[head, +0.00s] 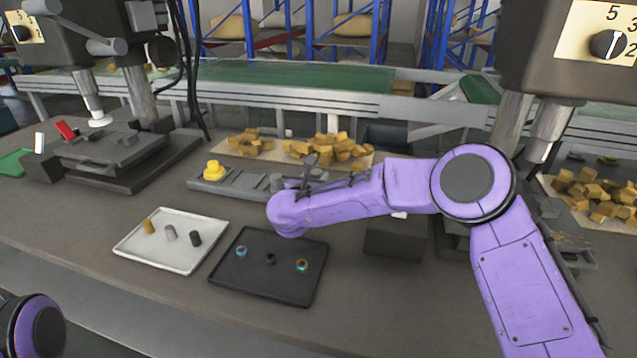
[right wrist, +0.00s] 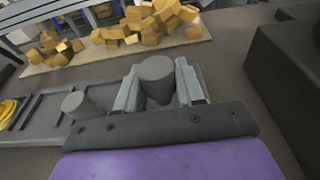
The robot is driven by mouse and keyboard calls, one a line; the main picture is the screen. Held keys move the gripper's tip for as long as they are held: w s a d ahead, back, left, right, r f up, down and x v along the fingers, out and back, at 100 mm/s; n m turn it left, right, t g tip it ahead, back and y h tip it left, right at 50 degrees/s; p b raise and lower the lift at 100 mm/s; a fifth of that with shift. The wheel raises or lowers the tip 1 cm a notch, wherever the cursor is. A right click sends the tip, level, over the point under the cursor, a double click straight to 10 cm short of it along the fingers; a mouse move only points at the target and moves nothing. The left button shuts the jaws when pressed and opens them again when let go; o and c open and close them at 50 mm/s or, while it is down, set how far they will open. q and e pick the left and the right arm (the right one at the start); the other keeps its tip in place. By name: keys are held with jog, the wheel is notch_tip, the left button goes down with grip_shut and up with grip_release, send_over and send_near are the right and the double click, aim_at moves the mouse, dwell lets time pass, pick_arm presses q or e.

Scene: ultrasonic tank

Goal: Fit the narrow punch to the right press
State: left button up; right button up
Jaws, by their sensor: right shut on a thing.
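My right gripper (head: 308,174) is at the right end of a grey rack (head: 240,187) in the head view. In the right wrist view its fingers (right wrist: 158,90) are shut on a grey cylindrical punch (right wrist: 157,70). I cannot tell whether its lower end is still in the rack. My left gripper is out of view.
A white tray (head: 185,258) holds three small cylinders. A black tray (head: 255,284) holds three small ringed parts. A dark block (head: 395,238) stands under my right forearm. The left press (head: 100,150) is at the left. Wooden cubes (head: 330,148) lie behind the rack.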

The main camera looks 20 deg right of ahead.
jog(key=v, duration=0.9)
jog(key=shift+f, duration=0.15)
